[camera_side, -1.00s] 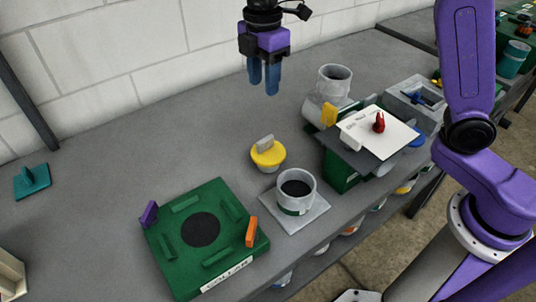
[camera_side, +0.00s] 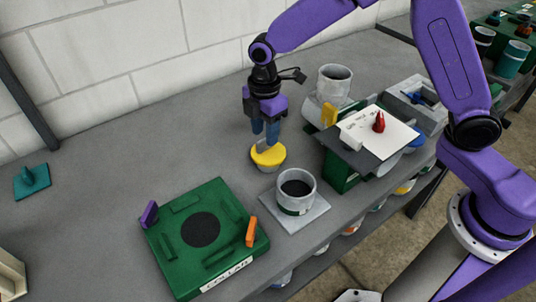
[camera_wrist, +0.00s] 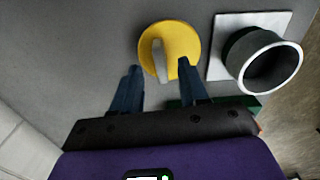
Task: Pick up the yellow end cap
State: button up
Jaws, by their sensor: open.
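The yellow end cap (camera_side: 268,156) is a round yellow disc with a grey upright tab on top, standing on the grey bench. It also shows in the wrist view (camera_wrist: 178,38), where its grey tab (camera_wrist: 160,60) points toward my gripper. My gripper (camera_side: 266,140), with blue fingers, is directly above the cap, fingers pointing down. In the wrist view the two fingers (camera_wrist: 160,70) are apart, one toward each side of the grey tab. The right finger overlaps the cap's edge in the picture. I cannot tell whether either finger touches it.
A grey pipe collar on a square plate (camera_side: 312,213) stands close to the cap, to its lower right. A green fixture (camera_side: 228,214) with purple and orange tabs lies in front. A green box with a white panel (camera_side: 397,137) stands to the right.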

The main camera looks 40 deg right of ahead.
aim_at(265, 139)
notch_tip(265, 139, down, 3)
jog(key=shift+s+f, duration=0.1)
grip_shut()
dwell(0.3)
